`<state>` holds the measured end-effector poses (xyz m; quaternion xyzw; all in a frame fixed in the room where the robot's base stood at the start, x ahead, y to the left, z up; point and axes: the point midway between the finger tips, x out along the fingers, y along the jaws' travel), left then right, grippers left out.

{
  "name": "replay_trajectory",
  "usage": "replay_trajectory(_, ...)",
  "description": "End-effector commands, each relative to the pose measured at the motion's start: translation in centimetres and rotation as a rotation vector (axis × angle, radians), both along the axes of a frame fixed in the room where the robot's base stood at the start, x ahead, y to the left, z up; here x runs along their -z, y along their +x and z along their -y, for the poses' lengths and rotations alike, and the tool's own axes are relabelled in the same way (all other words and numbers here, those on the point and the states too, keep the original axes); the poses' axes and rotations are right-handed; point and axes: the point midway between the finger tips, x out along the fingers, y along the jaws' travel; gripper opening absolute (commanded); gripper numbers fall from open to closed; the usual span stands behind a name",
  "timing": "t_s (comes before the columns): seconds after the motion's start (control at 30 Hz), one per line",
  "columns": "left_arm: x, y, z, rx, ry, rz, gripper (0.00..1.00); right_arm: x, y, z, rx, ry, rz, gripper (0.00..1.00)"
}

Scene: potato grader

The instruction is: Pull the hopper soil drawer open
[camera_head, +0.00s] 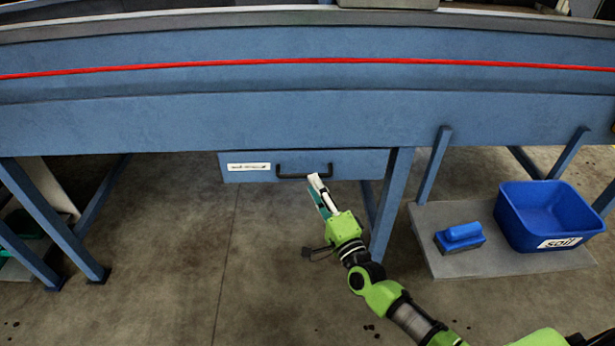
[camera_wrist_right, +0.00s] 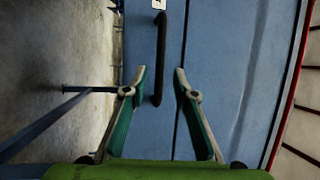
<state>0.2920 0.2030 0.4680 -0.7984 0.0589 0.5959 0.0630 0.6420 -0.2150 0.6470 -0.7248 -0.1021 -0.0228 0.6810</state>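The hopper soil drawer (camera_head: 240,175) is a blue box front under the blue grader, with a white label and a black bar handle (camera_head: 290,175). It looks shut. My right gripper (camera_head: 318,182) is at the right part of the handle, just below it in the head view. In the right wrist view the gripper (camera_wrist_right: 159,72) is open, with one finger on each side of the black handle (camera_wrist_right: 158,60). The fingers show gaps to the handle; I cannot tell how deep it sits between them. My left gripper is not in view.
A grader leg (camera_head: 391,205) stands close to the right of my right gripper. A grey board (camera_head: 480,268) on the right bears a blue brush (camera_head: 461,236) and a blue bin (camera_head: 552,215) labelled soil. The concrete floor (camera_head: 180,260) below the drawer is clear.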

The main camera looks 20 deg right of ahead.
Motion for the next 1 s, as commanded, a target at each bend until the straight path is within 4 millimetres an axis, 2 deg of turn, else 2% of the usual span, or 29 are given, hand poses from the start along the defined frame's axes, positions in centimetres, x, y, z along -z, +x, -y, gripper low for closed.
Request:
replay_trajectory(0.1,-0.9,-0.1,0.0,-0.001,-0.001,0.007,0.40,-0.3,2.2,-0.3,0.001,0.000,0.002,0.26)
replay_trajectory(0.3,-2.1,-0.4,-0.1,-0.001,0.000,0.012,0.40,-0.6,4.3,-0.5,0.000,-0.002,-0.001,0.26)
replay_trajectory(0.7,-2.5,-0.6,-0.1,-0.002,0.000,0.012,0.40,-0.8,4.9,-0.6,-0.001,-0.001,-0.002,0.26)
replay_trajectory(0.8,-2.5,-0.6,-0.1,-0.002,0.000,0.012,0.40,-0.8,4.9,-0.6,-0.001,-0.001,-0.002,0.00)
replay_trajectory(1.0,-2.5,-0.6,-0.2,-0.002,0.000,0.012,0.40,-0.7,4.8,-0.6,-0.001,-0.001,-0.002,0.00)
